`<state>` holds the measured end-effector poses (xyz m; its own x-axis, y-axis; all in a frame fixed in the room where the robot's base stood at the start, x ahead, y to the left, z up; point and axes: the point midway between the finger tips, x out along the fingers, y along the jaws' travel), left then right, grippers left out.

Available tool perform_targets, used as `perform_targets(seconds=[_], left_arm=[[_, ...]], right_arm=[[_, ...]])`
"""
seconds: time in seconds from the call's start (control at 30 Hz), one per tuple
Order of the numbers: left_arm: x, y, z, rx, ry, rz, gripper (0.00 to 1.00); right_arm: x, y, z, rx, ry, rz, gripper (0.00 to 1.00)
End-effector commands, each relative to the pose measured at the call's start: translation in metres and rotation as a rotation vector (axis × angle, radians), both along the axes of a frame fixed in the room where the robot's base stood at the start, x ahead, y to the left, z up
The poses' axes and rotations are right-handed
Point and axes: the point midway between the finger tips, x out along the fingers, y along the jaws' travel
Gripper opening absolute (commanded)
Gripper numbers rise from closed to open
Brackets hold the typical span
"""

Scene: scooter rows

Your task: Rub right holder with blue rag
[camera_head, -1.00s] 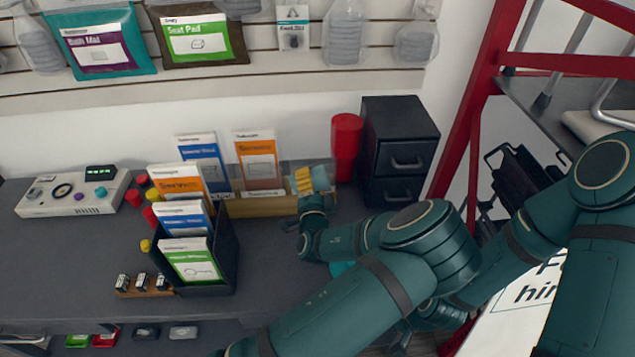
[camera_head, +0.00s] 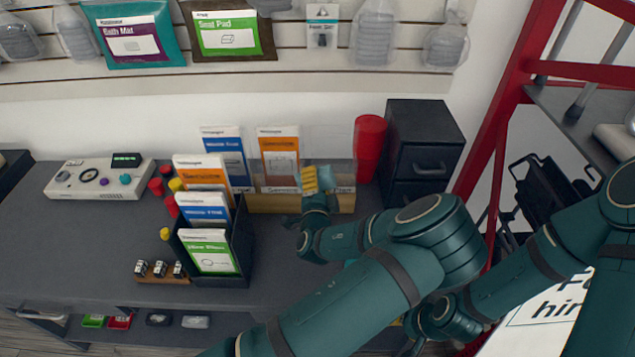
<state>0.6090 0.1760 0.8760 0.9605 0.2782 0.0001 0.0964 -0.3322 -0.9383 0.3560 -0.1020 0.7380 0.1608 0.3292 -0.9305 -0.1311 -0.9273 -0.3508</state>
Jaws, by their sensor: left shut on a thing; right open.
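The right holder (camera_head: 268,204) is a long, low wooden holder at the back of the counter, with a blue and an orange brochure standing in its left part. My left gripper (camera_head: 318,186) is at its right part, shut on the blue rag (camera_head: 329,177), a small pale blue cloth. The rag is at the holder's top; whether it touches the holder is not clear. Yellow parts show beside the cloth. My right gripper (camera_head: 412,343) is low at the bottom, largely hidden behind my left arm, and appears empty.
A black holder (camera_head: 243,262) with several brochures stands to the left. A red cup stack (camera_head: 368,150) and a black drawer cabinet (camera_head: 424,140) stand right of the wooden holder. A white console (camera_head: 95,180) is far left. A red frame (camera_head: 497,130) rises at right.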

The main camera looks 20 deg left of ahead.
Motion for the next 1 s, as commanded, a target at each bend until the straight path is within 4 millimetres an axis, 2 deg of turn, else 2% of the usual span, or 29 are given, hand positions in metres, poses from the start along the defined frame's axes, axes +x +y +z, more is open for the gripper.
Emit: perform_targets(seconds=[0.6,1.0], left_arm=[[-0.050,-0.016,0.000,0.000,0.000,-0.002,0.34],[-0.057,-0.017,0.000,0.000,0.000,-0.001,0.34]], right_arm=[[0.000,0.000,-0.001,0.000,0.000,0.000,0.49],[0.000,0.000,-0.001,0.000,0.000,0.000,0.49]])
